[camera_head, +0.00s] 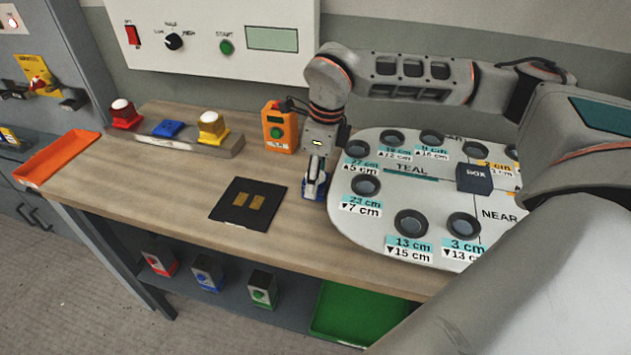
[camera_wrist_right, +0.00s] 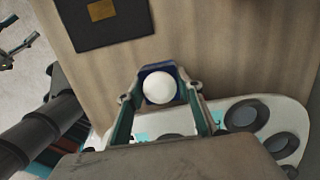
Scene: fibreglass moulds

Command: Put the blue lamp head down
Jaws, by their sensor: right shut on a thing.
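The blue lamp head shows a white dome inside a blue square base in the right wrist view (camera_wrist_right: 160,88). My right gripper (camera_wrist_right: 163,98) is shut on it, with one finger on each side of the base. In the head view the right gripper (camera_head: 316,180) points down over the table, between the black mat and the white panel. The lamp head's blue and white part (camera_head: 313,190) shows low between the fingers, mostly hidden. I cannot tell whether it touches the wood. My left gripper is not seen in the head view.
The white panel (camera_head: 345,208) with round holes lies just right of the gripper. The black mat (camera_head: 228,209) with gold pads lies left. An orange box (camera_head: 280,128) stands behind. A grey bar (camera_head: 229,147) holds red and yellow lamps and a blue pad (camera_head: 168,129). An orange tray (camera_head: 57,157) is far left.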

